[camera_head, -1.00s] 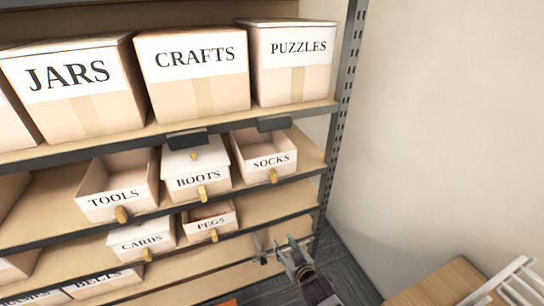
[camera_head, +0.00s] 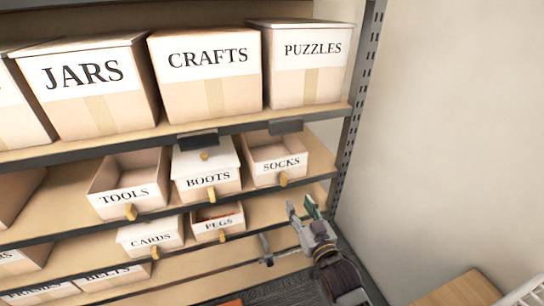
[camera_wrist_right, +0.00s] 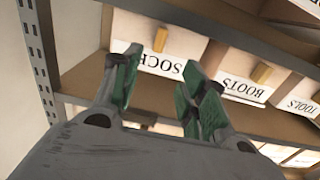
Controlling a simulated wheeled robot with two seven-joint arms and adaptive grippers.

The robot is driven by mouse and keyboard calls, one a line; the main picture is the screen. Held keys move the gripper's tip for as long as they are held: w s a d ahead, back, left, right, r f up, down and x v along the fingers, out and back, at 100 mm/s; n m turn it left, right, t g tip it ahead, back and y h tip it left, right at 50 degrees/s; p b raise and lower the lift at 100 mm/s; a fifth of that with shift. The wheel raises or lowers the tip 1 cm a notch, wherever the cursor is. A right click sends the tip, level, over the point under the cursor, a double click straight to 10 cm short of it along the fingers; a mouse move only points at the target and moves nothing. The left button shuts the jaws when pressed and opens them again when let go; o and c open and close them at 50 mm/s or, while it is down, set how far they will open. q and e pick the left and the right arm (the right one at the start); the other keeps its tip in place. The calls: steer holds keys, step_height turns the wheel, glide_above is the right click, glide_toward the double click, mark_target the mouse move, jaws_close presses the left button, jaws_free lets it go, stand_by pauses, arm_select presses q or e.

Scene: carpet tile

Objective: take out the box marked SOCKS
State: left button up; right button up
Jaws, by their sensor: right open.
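The box marked SOCKS (camera_head: 276,160) is an open-topped tan box with a white label and a wooden knob. It stands on the middle shelf at its right end, beside the lidded BOOTS box (camera_head: 206,172). My right gripper (camera_head: 302,208) is below and in front of the SOCKS box, open and empty. In the right wrist view, its green-padded fingers (camera_wrist_right: 158,88) are spread apart, with the upside-down SOCKS label (camera_wrist_right: 162,66) beyond them, partly hidden by the fingers. My left gripper is not in view.
The TOOLS box (camera_head: 129,184) is farther left on the same shelf. PEGS (camera_head: 217,221) and CARDS (camera_head: 151,236) stand one shelf lower. The perforated metal upright (camera_head: 358,90) and bare wall are close on the right. Lidded boxes fill the upper shelf.

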mark_target(285, 180)
steer(key=shift+w, duration=0.15)
steer(key=shift+p+x, duration=0.3)
steer(key=shift+x, duration=3.8)
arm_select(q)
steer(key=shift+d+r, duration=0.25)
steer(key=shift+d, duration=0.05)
arm_select(e)
steer(key=shift+a, duration=0.1)
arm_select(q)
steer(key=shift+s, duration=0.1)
arm_select(e)
steer(key=shift+w, duration=0.15)
steer(key=shift+p+x, duration=0.3)
steer(key=shift+x, duration=1.2)
steer(key=shift+w+a+r, duration=0.1)
steer(key=shift+w+a, duration=0.1)
steer(key=shift+w, duration=0.45)
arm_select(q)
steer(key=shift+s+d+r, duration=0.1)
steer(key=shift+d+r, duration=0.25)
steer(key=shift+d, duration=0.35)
arm_select(e)
steer(key=shift+w+a, duration=0.15)
steer(key=shift+w, duration=0.15)
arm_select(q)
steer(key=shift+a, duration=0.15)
